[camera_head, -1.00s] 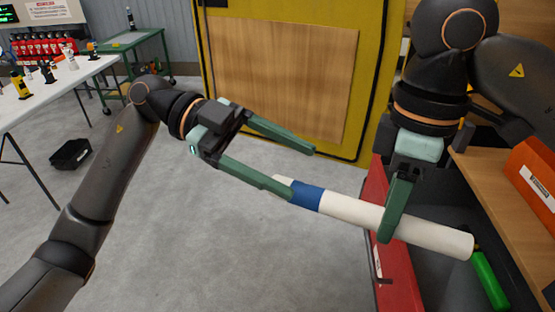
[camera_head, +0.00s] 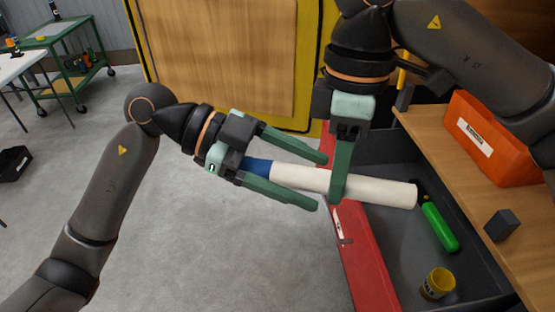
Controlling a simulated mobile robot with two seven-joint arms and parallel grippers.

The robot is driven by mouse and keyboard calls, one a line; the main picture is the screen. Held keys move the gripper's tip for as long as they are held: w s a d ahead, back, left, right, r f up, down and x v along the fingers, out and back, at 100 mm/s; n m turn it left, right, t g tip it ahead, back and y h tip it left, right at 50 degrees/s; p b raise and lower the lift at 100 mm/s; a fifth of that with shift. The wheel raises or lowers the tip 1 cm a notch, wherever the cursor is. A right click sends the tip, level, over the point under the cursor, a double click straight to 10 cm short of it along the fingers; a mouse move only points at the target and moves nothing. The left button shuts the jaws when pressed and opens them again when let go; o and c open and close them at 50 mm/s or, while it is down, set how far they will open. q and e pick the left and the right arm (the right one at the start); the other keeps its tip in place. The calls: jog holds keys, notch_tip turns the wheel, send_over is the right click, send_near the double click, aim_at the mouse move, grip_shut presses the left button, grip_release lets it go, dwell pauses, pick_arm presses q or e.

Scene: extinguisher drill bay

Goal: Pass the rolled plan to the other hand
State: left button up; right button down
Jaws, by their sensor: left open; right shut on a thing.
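The rolled plan (camera_head: 380,190) is a white tube with a blue band (camera_head: 258,168) near its left end. It lies nearly level in the air, its right part over the open drawer. My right gripper (camera_head: 338,196) comes from above and is shut on the tube near its middle. My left gripper (camera_head: 318,182) is open, its two green fingers on either side of the tube's left part. The tube's left tip is hidden at the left gripper's palm. I cannot tell whether the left fingers touch the tube.
Below is an open grey drawer with a red front (camera_head: 362,262), holding a green cylinder (camera_head: 440,226) and a yellow tub (camera_head: 438,284). An orange box (camera_head: 490,138) and a dark block (camera_head: 501,226) are on the wooden top at right. A yellow-framed wooden panel (camera_head: 215,55) stands behind.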

pick_arm(q)
jog(key=shift+s+d+f, duration=0.1)
jog(key=shift+d+f, duration=0.05)
jog(key=shift+d, duration=0.1)
grip_shut()
grip_release()
dwell(0.4)
jog(key=v, duration=1.2)
